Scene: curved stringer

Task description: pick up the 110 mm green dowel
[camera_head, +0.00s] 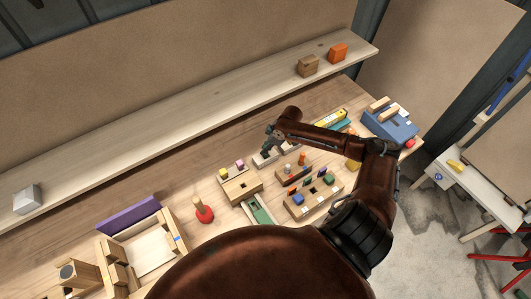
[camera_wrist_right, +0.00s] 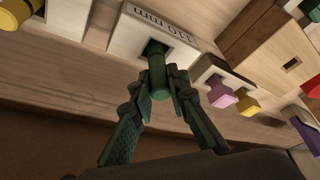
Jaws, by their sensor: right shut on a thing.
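The green dowel (camera_wrist_right: 157,78) shows in the right wrist view between the fingers of my right gripper (camera_wrist_right: 160,92), which is shut on it. One end of the dowel is at the dark square hole of a pale block (camera_wrist_right: 125,35) marked "110 mm"; I cannot tell how deep it sits. In the head view my right gripper (camera_head: 270,145) is over the pale block (camera_head: 262,160), behind the other peg blocks, and the dowel is too small to make out there. My left gripper is not in view.
A block with pink and yellow pegs (camera_head: 240,185) stands left of the gripper, and a multi-hole peg block (camera_head: 315,198) stands in front. A long shelf (camera_head: 170,118) runs behind.

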